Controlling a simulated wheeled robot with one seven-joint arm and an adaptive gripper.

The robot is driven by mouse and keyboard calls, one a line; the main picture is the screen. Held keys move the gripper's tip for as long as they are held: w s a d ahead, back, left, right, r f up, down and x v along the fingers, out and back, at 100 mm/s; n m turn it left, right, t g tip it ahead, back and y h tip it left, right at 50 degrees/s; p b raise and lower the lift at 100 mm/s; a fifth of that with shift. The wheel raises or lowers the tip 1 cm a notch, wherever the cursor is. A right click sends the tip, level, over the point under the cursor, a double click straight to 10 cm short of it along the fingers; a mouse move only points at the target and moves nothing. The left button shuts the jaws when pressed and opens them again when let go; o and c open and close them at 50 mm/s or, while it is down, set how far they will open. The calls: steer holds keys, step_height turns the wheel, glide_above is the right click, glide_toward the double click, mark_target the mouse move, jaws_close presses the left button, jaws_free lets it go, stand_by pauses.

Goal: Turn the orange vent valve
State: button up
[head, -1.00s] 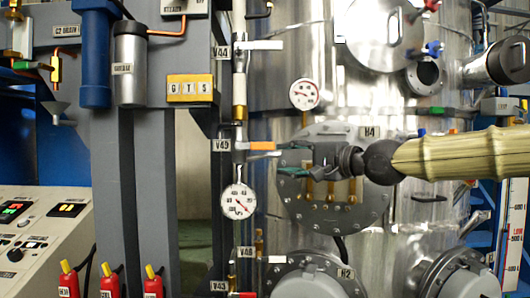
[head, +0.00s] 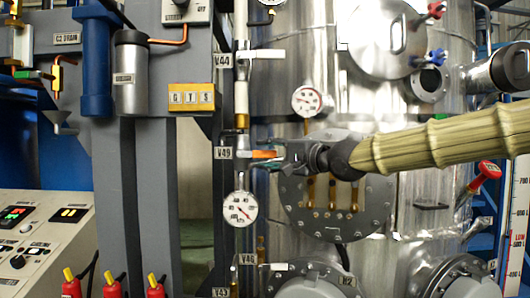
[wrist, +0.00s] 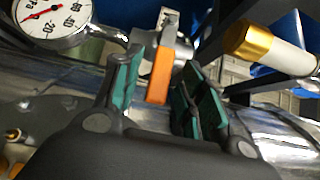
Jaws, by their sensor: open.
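The orange vent valve handle (head: 264,154) sticks out to the right of the vertical pipe, beside the V49 label (head: 223,153). In the wrist view the orange handle (wrist: 160,72) stands between my two green-padded fingers. My gripper (head: 272,157) reaches in from the right, with its fingertips around the handle in the head view. The fingers (wrist: 155,98) are open, with visible gaps on both sides of the handle. My gripper partly covers the handle's right end in the head view.
A pressure gauge (head: 240,208) hangs just below the valve and shows close by in the wrist view (wrist: 55,18). A white-handled valve, V44 (head: 260,54), is above on the same pipe. The steel tank with a round flange (head: 300,215) stands close behind my gripper.

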steer(key=shift+x, duration=0.8)
steer(key=shift+c, duration=0.5)
jaws_close()
